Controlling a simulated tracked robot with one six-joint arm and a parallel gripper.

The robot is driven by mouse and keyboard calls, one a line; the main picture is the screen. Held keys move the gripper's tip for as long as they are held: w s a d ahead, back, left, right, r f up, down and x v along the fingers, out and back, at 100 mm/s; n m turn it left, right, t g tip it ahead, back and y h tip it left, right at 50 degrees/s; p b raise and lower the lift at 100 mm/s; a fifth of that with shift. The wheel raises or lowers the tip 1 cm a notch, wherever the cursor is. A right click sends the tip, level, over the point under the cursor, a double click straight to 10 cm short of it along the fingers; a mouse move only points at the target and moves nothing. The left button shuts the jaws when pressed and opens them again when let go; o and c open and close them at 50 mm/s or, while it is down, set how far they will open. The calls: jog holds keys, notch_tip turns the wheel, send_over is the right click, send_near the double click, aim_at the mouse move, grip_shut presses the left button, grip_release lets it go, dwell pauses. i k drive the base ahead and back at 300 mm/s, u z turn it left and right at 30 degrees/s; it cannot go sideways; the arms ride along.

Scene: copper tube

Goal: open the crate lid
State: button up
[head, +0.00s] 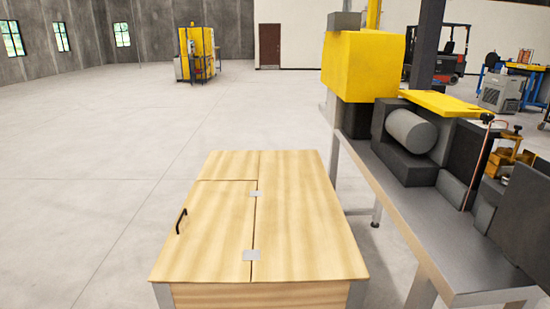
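The wooden crate (312,220) stands in the lower middle of the head view, with a pale, striped wood top. Its lid (215,230) is the left front panel of the top and lies flat and shut. A black bar handle (181,221) is fixed near the lid's left edge. Two grey metal hinges, a far one (256,194) and a near one (251,255), sit along the seam at the lid's right edge. My gripper is not in view.
A metal bench (385,190) with a yellow and grey machine (361,65) stands close to the crate's right. The concrete floor (90,190) to the left is clear. A yellow machine (196,52) and a forklift (450,55) are far back.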

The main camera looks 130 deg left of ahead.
aim_at(210, 241)
jog(key=u, duration=5.5)
